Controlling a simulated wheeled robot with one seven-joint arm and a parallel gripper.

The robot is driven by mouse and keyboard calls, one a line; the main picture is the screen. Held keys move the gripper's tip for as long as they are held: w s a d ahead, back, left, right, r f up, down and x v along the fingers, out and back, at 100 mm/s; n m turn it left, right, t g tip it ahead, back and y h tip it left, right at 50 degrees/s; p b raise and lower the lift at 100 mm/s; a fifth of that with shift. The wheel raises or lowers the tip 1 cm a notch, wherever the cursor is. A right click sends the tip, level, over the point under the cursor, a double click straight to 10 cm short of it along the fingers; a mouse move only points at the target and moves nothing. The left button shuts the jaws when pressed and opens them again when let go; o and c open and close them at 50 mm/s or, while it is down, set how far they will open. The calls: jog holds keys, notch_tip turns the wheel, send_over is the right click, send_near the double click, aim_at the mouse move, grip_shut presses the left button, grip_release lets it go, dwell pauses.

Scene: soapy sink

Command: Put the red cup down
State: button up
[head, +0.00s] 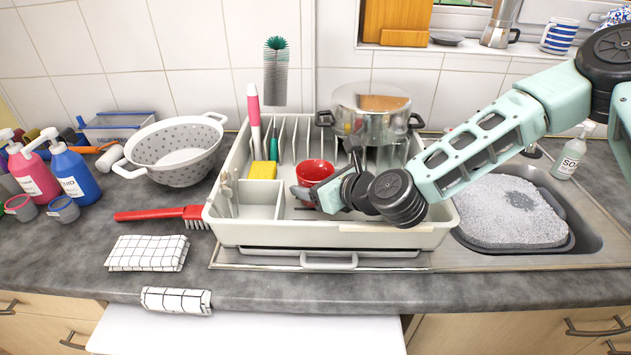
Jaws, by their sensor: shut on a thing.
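The red cup (314,171) is in the white dish rack (330,238), in the open area right of the yellow sponge. My arm reaches in from the right, and my gripper (304,192) is at the cup's near side, shut on it. The fingers and the cup's lower part are partly hidden, so I cannot tell whether the cup's base touches the rack floor. The cup looks about upright, with its open rim facing up.
A steel pot (371,113) stands at the rack's back right. A yellow sponge (263,170) and a pink-handled brush (254,105) are at its left. A white colander (176,150) is left of the rack. The foamy sink (510,212) is at the right.

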jog(key=o, duration=0.9)
jog(key=shift+r, duration=0.1)
jog(key=shift+r, duration=0.2)
jog(key=shift+r+p, duration=0.55)
jog(key=shift+p, duration=0.1)
jog(key=v, duration=1.2)
jog(key=shift+f+b, duration=0.2)
jog(key=shift+b, duration=0.2)
